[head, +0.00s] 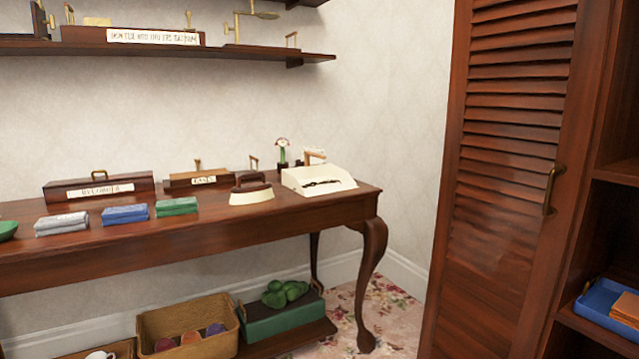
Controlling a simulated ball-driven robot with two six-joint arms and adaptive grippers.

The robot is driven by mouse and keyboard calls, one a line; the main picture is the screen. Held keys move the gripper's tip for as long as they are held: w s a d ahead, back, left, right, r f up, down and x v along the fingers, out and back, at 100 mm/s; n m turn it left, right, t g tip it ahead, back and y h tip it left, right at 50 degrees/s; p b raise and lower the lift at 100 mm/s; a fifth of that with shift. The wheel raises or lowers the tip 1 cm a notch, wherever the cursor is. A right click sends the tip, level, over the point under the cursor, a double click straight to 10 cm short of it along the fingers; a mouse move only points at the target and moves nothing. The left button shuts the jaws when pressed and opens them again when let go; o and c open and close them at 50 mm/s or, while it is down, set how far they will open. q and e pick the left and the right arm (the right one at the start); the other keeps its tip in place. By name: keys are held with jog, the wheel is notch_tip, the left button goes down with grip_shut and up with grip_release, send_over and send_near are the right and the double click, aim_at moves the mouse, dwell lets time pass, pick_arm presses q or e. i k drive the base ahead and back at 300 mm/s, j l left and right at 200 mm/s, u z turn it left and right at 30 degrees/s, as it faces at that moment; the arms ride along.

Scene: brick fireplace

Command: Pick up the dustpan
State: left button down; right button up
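No thing here shows clearly as a dustpan. I cannot tell whether either is the dustpan. Neither of my grippers is in view.
The table (200,240) also holds an iron (251,190), folded cloths (124,214) and wooden boxes. Below are a wicker basket (188,325) and a green box (283,315). A louvred cabinet door (505,180) stands right; floor shows between it and the table.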

aim_at(293, 178)
jog(key=j, duration=0.1)
jog(key=z, duration=3.15)
jog(key=j+u, duration=0.1)
jog(key=u, duration=3.05)
jog(key=i+j, duration=0.25)
jog(key=i, duration=0.15)
jog(key=i+j+u, duration=0.1)
jog(key=i, duration=0.25)
jog(key=i+j, duration=0.35)
jog(key=i, duration=0.05)
